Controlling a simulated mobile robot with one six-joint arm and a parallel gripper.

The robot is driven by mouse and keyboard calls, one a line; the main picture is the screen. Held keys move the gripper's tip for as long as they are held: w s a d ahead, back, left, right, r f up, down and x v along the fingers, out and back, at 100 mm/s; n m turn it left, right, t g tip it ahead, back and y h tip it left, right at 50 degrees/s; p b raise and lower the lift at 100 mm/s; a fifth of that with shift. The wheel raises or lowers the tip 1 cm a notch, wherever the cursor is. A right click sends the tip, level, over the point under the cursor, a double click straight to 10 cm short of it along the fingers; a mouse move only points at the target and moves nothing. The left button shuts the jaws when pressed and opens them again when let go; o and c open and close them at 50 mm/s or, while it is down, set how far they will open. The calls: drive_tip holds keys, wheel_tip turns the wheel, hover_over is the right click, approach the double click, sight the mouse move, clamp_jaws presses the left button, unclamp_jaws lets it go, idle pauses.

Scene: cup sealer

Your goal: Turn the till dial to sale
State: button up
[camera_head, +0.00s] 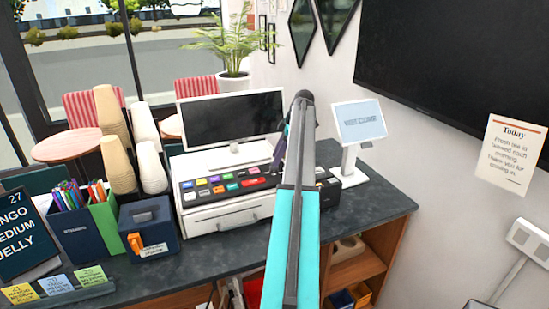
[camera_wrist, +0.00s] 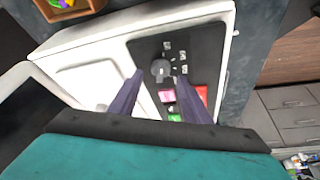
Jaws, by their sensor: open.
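The till (camera_head: 225,190) is a white register with a black key panel, a screen and a drawer, standing on the dark counter. In the wrist view, the dial (camera_wrist: 160,69) is a round dark knob on the till's black panel (camera_wrist: 205,45), with small white labels beside it that are too small to read. My gripper (camera_wrist: 159,76) is open, with one dark finger on each side of the dial in the picture. I cannot tell whether the fingers touch it. In the head view, my arm covers the dial and most of my gripper (camera_head: 281,150).
The till screen (camera_head: 230,120) stands behind the keys, and a small customer display (camera_head: 359,122) stands to the right. Paper cup stacks (camera_head: 115,150), pen holders and a dark blue box (camera_head: 148,228) crowd the left. The counter (camera_head: 385,205) is clear at the right.

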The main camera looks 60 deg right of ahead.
drive_tip(key=shift+x, duration=1.05)
drive_tip(key=c, duration=0.9)
drive_tip(key=shift+a+f, duration=0.15)
drive_tip(key=shift+c, duration=0.6)
